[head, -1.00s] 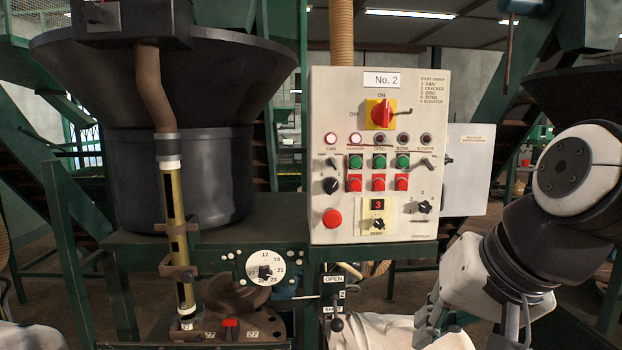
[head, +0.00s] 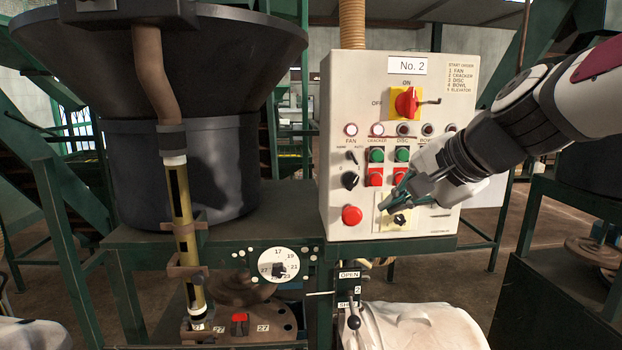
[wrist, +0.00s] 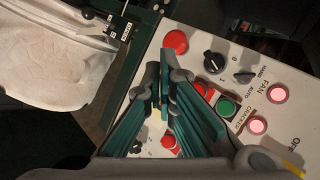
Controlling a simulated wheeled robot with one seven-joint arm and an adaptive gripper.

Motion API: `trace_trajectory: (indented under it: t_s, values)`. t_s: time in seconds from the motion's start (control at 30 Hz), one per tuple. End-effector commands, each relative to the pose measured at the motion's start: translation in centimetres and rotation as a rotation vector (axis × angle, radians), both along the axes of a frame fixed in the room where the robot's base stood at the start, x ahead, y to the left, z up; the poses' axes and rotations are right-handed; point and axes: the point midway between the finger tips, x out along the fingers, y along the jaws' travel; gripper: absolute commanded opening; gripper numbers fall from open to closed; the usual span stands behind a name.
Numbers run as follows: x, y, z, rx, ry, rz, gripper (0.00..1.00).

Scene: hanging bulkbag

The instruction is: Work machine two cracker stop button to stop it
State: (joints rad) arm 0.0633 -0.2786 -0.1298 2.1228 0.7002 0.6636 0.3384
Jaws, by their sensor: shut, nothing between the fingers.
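The No. 2 panel (head: 340,95) faces me. The cracker stop button (head: 374,177) is red and square. It sits under the green cracker button (head: 376,155). In the wrist view the stop button (wrist: 202,89) shows just right of the right finger, partly covered by it. My gripper (head: 388,204) is shut and empty, its tips in front of the panel, just below and right of the stop button in the head view. In the wrist view my fingertips (wrist: 165,75) point towards the panel. I cannot tell the gap to it. The cracker lamp (head: 377,129) looks lit.
A large round red button (head: 352,215) is at the panel's lower left. A selector knob (head: 350,180) is left of the stop button. Another red button (head: 401,172) is close on the right. A lever (head: 353,322) and a white sack (head: 405,330) are below.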

Motion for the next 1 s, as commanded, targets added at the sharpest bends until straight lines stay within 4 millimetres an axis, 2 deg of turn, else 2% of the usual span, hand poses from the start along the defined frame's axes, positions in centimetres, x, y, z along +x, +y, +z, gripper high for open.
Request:
trace_trajectory:
  t_s: [0.27, 0.7, 1.0]
  values:
    - [1.2, 0.0, -0.1, -0.001, 0.001, 0.001, 0.0]
    - [6.8, 0.0, -0.1, -0.002, 0.002, 0.002, 0.0]
    - [8.7, 0.0, 0.0, -0.001, 0.001, 0.002, 0.0]
